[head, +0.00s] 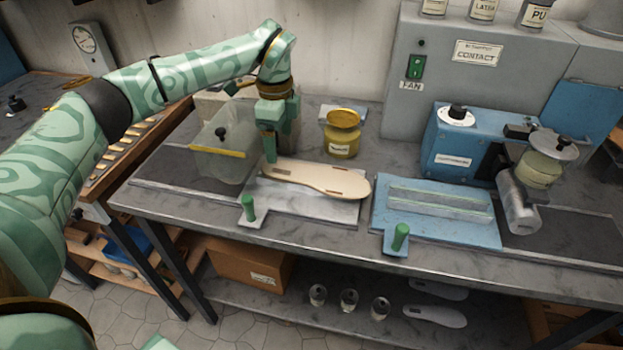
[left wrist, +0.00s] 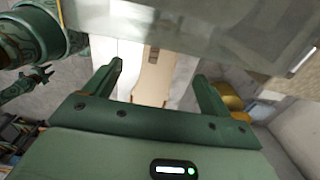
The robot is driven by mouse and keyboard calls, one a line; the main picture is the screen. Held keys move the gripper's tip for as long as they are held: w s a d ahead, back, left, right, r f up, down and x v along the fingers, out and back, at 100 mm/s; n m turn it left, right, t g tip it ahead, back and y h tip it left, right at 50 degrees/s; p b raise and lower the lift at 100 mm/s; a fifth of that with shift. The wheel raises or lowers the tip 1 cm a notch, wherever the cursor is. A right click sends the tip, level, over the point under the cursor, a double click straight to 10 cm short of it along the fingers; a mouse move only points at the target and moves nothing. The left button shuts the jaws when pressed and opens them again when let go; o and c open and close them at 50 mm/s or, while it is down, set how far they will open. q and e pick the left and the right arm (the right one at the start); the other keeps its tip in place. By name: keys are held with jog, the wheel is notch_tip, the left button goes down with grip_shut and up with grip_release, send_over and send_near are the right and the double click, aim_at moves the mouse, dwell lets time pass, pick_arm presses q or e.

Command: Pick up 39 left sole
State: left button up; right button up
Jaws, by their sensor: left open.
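A tan sole (head: 318,179) lies on a light metal plate (head: 310,208) on the workbench, its wide end to the right. I cannot read a size or side on it. My left gripper (head: 271,158) points down at the sole's narrow left end. In the left wrist view the sole (left wrist: 155,76) shows between the two spread fingers of the left gripper (left wrist: 160,85), with nothing gripped. Whether the fingers touch the sole is unclear. My right gripper is not in view.
A translucent bin (head: 222,150) stands close left of the gripper. A yellow-lidded jar (head: 342,138) stands behind the sole. A blue plate (head: 437,229) and blue machine (head: 452,150) stand right. Pale soles (head: 435,315) lie on the lower shelf.

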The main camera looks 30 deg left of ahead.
aim_at(282, 169)
pick_arm(q)
notch_tip(282, 169, down, 3)
jog(key=shift+r, duration=0.1)
notch_tip(282, 169, down, 5)
jog(key=shift+w+a+f+b, duration=0.1)
jog(key=shift+b, duration=0.85)
jog(key=shift+r, duration=0.2)
jog(key=c, duration=1.2)
